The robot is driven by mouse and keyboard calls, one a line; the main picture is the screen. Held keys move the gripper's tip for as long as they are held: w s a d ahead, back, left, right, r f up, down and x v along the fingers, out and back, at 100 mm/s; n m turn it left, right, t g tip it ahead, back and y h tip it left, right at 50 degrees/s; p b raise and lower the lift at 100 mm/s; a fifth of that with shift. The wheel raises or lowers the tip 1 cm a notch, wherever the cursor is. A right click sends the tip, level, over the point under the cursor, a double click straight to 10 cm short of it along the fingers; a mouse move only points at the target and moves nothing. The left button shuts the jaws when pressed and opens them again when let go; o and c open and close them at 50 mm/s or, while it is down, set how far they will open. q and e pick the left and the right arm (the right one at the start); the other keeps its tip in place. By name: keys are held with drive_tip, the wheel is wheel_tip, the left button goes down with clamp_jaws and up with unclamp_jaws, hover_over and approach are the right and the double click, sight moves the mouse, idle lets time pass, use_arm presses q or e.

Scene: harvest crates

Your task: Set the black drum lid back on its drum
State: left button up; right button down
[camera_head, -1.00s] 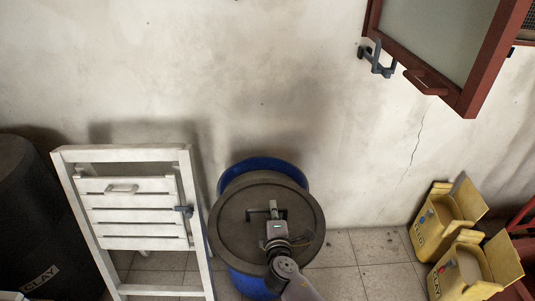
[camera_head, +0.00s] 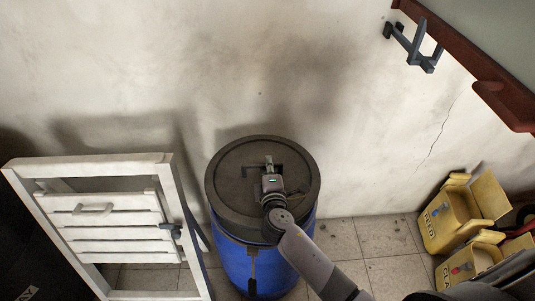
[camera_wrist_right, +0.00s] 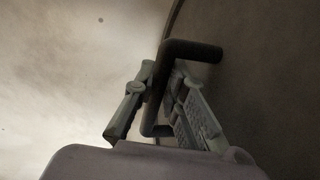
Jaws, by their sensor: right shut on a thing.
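The black drum lid (camera_head: 228,187) covers the top of the blue drum (camera_head: 237,266) in the head view, its outline lined up with the drum. I cannot tell whether it rests fully on the rim or sits slightly above it. My right gripper (camera_head: 268,168) is over the lid, shut on its bar handle. The right wrist view shows the dark handle (camera_wrist_right: 195,50) between the two fingers (camera_wrist_right: 163,100), with the lid's surface (camera_wrist_right: 270,70) at the right. The drum's opening is hidden under the lid. My left gripper is not in view.
A white slatted wooden frame (camera_head: 105,167) stands close left of the drum. Yellow containers (camera_head: 445,226) stand on the floor at the right. A grey bracket (camera_head: 414,46) and a red-framed panel (camera_head: 480,58) are on the wall above. Tiled floor right of the drum is clear.

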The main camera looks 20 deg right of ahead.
drive_tip(key=shift+s+a+r, duration=0.15)
drive_tip(key=shift+s+r, duration=0.15)
drive_tip(key=shift+s, duration=0.05)
drive_tip(key=shift+f, duration=0.1)
wheel_tip(320, 180, down, 6)
drive_tip(key=b, duration=0.5)
drive_tip(key=shift+w+b, duration=0.1)
drive_tip(key=shift+b, duration=0.25)
drive_tip(key=shift+f+b, duration=1.15)
drive_tip(key=shift+b, duration=0.05)
idle(1.0)
drive_tip(key=c, duration=1.6)
unclamp_jaws()
drive_tip(key=shift+o, duration=0.2)
